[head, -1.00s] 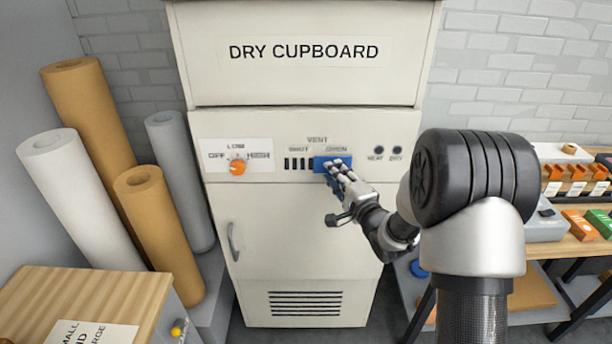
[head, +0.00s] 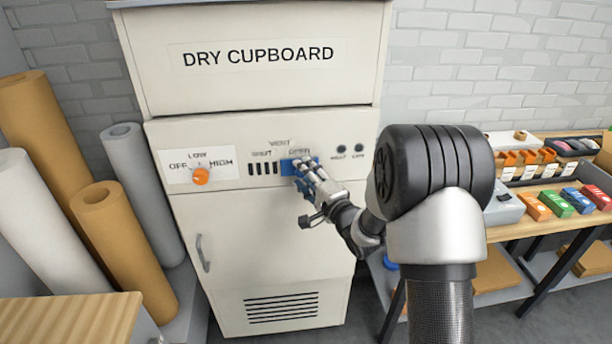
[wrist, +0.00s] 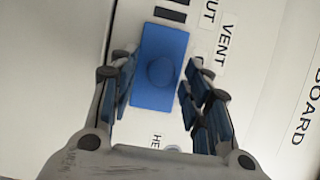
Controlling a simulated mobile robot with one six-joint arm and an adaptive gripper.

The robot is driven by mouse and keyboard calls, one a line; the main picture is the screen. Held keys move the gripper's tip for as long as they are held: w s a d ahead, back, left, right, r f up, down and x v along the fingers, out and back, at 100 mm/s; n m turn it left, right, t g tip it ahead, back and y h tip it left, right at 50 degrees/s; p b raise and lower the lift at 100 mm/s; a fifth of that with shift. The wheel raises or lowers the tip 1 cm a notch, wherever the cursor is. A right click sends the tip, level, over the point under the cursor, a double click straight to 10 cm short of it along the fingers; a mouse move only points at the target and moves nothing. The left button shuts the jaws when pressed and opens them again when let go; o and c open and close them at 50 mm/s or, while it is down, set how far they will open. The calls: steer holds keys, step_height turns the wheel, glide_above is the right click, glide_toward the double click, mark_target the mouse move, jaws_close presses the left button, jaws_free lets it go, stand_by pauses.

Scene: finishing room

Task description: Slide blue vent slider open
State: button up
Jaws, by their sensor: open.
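The blue vent slider (head: 288,167) sits at the right, OPEN end of the vent strip on the dry cupboard (head: 270,224). Dark vent slots (head: 262,169) show to its left, under the word SHUT. In the wrist view the slider (wrist: 158,62) is a blue plate with a round knob in its middle. My gripper (head: 300,168) is at the slider, and part of the plate is hidden behind it in the head view. In the wrist view my gripper (wrist: 160,88) is open, its fingers on either side of the slider, with a gap showing on the right of the knob.
An orange dial (head: 201,176) marked OFF, LOW, HIGH is left of the vent. Paper rolls (head: 125,245) stand at the left. A bench (head: 540,205) with coloured blocks stands at the right.

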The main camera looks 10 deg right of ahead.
steer(key=shift+s, duration=0.1)
steer(key=v, duration=1.2)
steer(key=s+d+r+n+g+h, duration=0.4)
steer(key=s+r+n+g+h, duration=0.3)
steer(key=s, duration=0.3)
steer(key=s+a+n+g, duration=0.2)
steer(key=s+a+n, duration=0.1)
steer(key=s, duration=0.8)
steer(key=s+a+f+n+g, duration=0.1)
steer(key=s+a+n+g, duration=0.1)
steer(key=s, duration=0.9)
steer(key=shift+s+a+f+n+g+y, duration=0.35)
steer(key=shift+n+g, duration=0.25)
steer(key=shift+n, duration=0.3)
